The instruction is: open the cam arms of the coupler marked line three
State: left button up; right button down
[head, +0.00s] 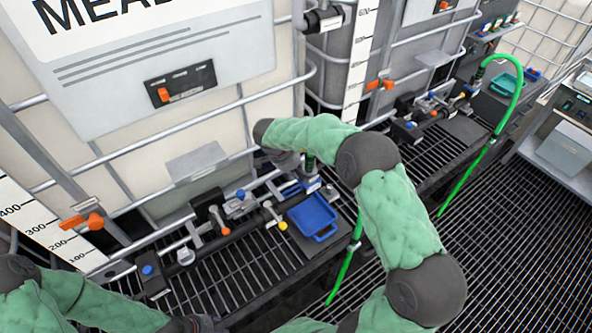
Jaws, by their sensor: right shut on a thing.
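My right gripper (286,160) is over the manifold at the middle, beside a coupler (312,184) with a pale tag and a green hose piece rising from it. It appears shut on a part of this coupler. My forearm and wrist cover much of the grip, so which cam arm it holds cannot be told. The tag is too small to read. My left arm is low at the bottom left; its dark end (198,323) is cut by the frame's edge, and its fingers cannot be made out.
A blue tray (313,216) sits on the black grating beside the coupler. Dark manifold pipes with valves (238,206) run along the white caged tote (170,135). A green hose (343,272) hangs over the grating edge. Another green hose (514,85) loops at a second manifold on the right.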

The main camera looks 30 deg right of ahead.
jog(key=shift+s+a+f+t+h, duration=0.15)
jog(key=shift+a+f+h, duration=0.5)
jog(key=shift+h, duration=1.35)
jog(key=shift+w+a+f+t+h, duration=0.1)
jog(key=shift+a+f+h, duration=0.55)
jog(key=shift+h, duration=1.35)
jog(key=shift+s+a+f+t+h, duration=0.15)
jog(key=shift+a+f+h, duration=0.5)
jog(key=shift+h, duration=1.35)
jog(key=shift+w+d+f, duration=0.1)
jog(key=shift+d+f, duration=0.05)
jog(key=shift+d, duration=0.05)
jog(key=c, duration=1.4)
grip_release()
jog(key=shift+c, duration=0.2)
